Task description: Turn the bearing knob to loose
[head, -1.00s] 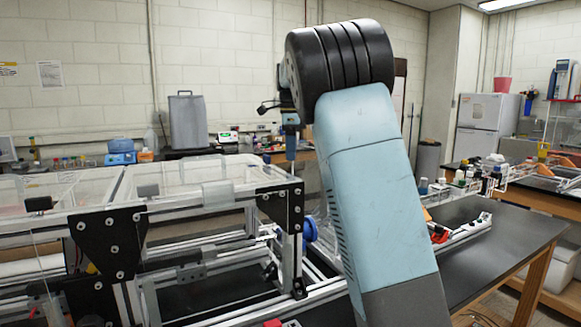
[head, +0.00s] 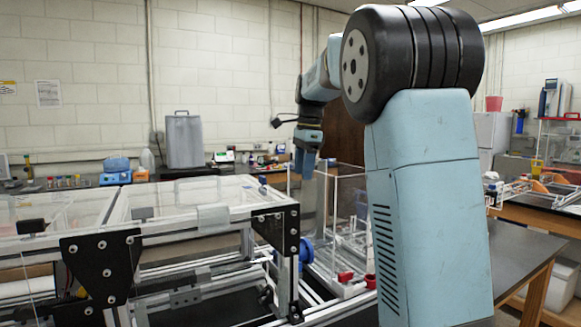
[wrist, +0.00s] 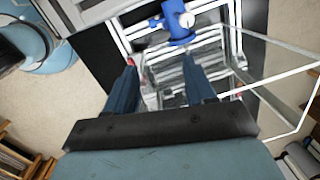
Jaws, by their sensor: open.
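A blue bearing knob (head: 305,250) sits on the right side of the aluminium extrusion frame (head: 215,258), behind the black corner plate. In the wrist view a blue part (wrist: 178,20), which looks like this knob, shows at the top centre with a round pale face. My gripper (head: 304,166) hangs in the air above and behind the knob in the head view, with its fingers pointing down. In the wrist view my gripper (wrist: 160,70) has its two blue fingers spread with nothing between them. The knob lies beyond the fingertips, apart from them. I cannot read the knob's setting.
Black corner plates (head: 277,230) and clear panels (head: 160,203) edge the frame. A clear-walled box (head: 340,205) and red parts (head: 345,277) stand right of the knob. The dark tabletop (head: 515,262) at right is largely clear.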

